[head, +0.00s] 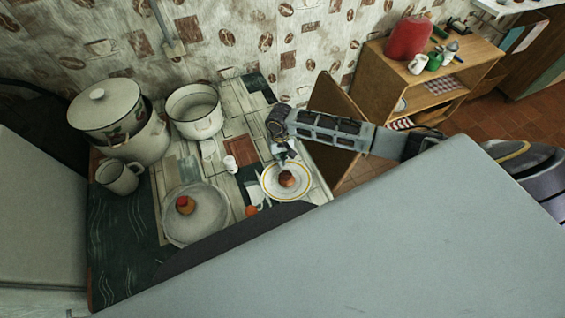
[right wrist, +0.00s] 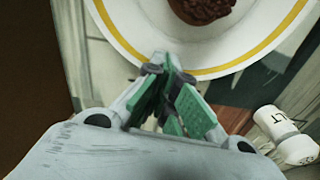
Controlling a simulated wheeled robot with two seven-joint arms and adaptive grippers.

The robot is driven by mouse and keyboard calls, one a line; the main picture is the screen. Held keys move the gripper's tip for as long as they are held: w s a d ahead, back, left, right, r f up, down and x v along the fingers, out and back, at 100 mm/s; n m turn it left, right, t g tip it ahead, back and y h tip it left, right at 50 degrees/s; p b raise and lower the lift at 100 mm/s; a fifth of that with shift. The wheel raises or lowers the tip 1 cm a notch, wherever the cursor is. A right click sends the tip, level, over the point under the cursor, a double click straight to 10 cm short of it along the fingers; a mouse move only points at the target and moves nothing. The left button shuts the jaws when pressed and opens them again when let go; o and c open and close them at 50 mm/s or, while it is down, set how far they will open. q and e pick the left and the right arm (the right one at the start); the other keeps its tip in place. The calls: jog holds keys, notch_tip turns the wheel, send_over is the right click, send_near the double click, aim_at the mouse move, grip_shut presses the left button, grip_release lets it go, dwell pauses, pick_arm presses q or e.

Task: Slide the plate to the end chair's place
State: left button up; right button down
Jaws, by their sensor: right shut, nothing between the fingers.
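The white plate with a yellow ring (head: 304,188) lies on the table near its right edge and holds a round brown piece of food (head: 287,179). The plate also fills the top of the right wrist view (right wrist: 258,48). My right gripper (head: 284,156) reaches in from the right, low at the plate's far rim. In the right wrist view its green-padded fingertips (right wrist: 166,72) are together and empty, close to the rim; I cannot tell whether they touch it. A brown wooden panel (head: 332,98), seemingly a chair back, stands at the table's right end. My left gripper is out of view.
A white shaker (right wrist: 286,136) lies or stands beside the plate. A wooden shelf unit (head: 376,68) stands behind.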

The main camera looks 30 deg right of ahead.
jog(key=w, duration=0.5)
jog(key=shift+w+d, duration=0.15)
jog(key=shift+d, duration=0.25)
jog(key=shift+w+d, duration=0.15)
jog(key=shift+w, duration=0.85)
jog(key=shift+w+d, duration=0.15)
jog(key=shift+w, duration=0.8)
jog(key=shift+w+d, duration=0.15)
jog(key=shift+w, duration=0.65)
jog(key=w, duration=0.4)
jog(key=w+d+b, duration=0.1)
jog(key=w, duration=0.1)
jog(key=shift+w+f, duration=0.1)
jog(key=shift+f, duration=0.1)
jog(key=shift+w+r, duration=0.2)
jog(key=shift+w, duration=0.2)
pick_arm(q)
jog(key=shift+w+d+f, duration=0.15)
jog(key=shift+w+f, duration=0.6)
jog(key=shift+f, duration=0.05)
pick_arm(e)
jog(key=shift+w+d, duration=0.15)
jog(key=shift+w, duration=0.15)
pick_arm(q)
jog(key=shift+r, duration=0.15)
pick_arm(e)
jog(key=shift+s+r, duration=0.1)
